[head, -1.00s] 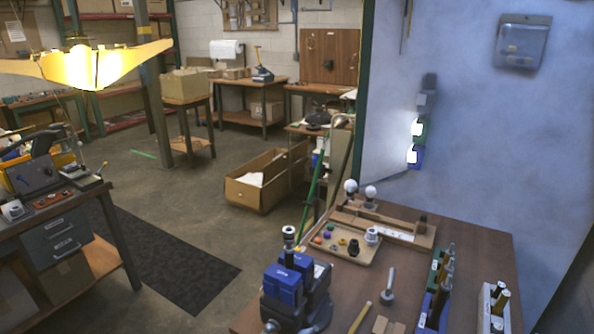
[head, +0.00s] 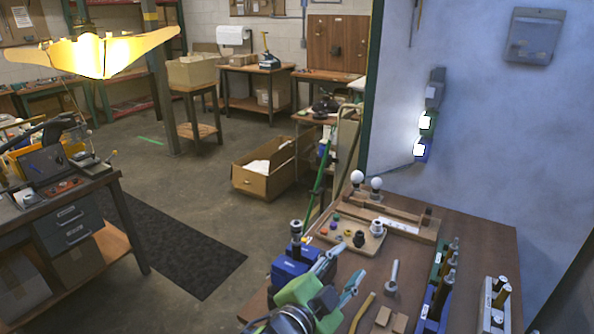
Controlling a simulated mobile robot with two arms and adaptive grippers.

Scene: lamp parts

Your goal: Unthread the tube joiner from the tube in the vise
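The blue vise (head: 284,272) stands at the front left of the wooden bench. An upright tube (head: 296,243) rises from its jaws, with a dark and silver tube joiner (head: 296,227) at its top. My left gripper (head: 346,264), with a green body and grey fingers, is just right of the vise and covers part of it. Its two fingers are spread and nothing shows between them. It appears apart from the tube and the joiner. My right gripper is not in view.
A wooden tray (head: 347,246) with small coloured parts lies behind the gripper, with two white bulbs (head: 357,177) beyond. A metal-headed tool (head: 392,277) lies to the right. A blue rack (head: 437,300) and a white rack (head: 494,305) hold upright tubes farther right.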

